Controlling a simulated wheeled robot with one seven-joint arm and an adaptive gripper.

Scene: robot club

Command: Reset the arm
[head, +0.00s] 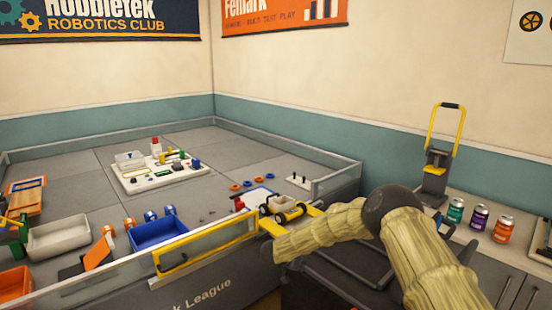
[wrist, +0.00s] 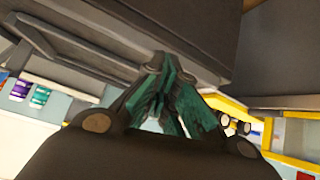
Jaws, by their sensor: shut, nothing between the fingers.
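My gripper (wrist: 172,100) shows in the wrist view with its teal-padded fingers together and nothing held between them. Dark grey surfaces fill the space above and around the fingers, and I cannot tell how close they are. In the head view my arm (head: 325,228) reaches in from the lower right, bends at a dark joint and points left toward the corner of the arena table. The fingers themselves cannot be made out there.
The walled arena table (head: 215,295) lies left of my arm, with a blue bin (head: 158,236), a grey bin (head: 60,238) and a small wheeled yellow piece (head: 283,208) near its edge. Several cans (head: 479,216) and a yellow-handled press (head: 437,160) stand on the right counter.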

